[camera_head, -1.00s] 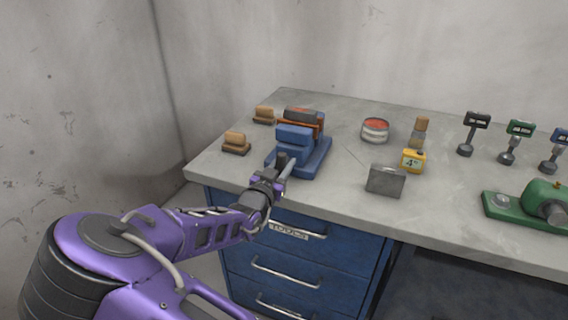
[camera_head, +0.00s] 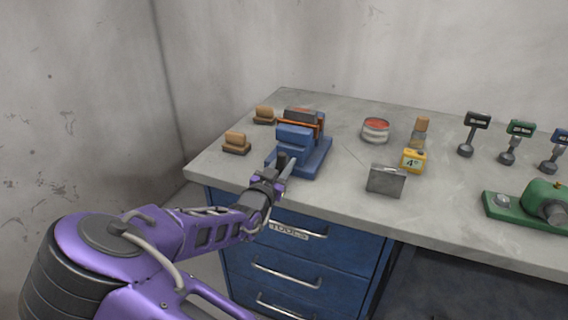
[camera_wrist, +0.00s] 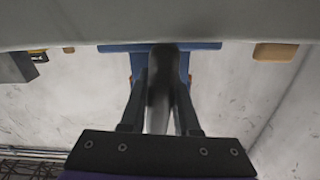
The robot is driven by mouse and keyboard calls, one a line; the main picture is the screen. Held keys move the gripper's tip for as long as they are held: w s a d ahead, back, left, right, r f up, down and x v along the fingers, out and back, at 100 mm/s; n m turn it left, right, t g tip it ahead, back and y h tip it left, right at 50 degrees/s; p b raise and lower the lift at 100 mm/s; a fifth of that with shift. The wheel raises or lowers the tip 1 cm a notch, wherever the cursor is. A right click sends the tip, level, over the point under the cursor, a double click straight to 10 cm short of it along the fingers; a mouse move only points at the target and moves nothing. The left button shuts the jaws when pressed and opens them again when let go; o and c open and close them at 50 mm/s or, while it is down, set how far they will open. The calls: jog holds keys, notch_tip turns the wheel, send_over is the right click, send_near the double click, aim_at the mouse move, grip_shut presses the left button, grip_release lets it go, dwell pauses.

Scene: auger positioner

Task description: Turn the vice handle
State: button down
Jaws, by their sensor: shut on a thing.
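The blue vice (camera_head: 297,138) stands on the bench near its front left corner, with an orange-brown strip between its jaws. Its blue base also shows in the wrist view (camera_wrist: 204,46). The grey vice handle (camera_head: 288,169) points out from its front. My gripper (camera_head: 277,170) is at this handle, in front of the vice. In the wrist view my gripper (camera_wrist: 160,100) has one finger on each side of the dark handle (camera_wrist: 161,90) and is shut on it. The handle's far end is hidden by the gripper in the head view.
Two brushes (camera_head: 236,143) (camera_head: 265,115) lie left of the vice. A red-topped tin (camera_head: 375,130), a yellow box (camera_head: 413,161) and a grey metal box (camera_head: 386,180) stand to its right. Blue drawers with handles (camera_head: 287,231) are below the bench edge.

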jog(key=shift+d, duration=0.1)
jog(key=shift+c, duration=1.8)
grip_release()
jog(key=p+v, duration=0.1)
jog(key=v, duration=1.6)
jog(key=shift+s+p, duration=0.2)
jog(key=shift+p, duration=0.2)
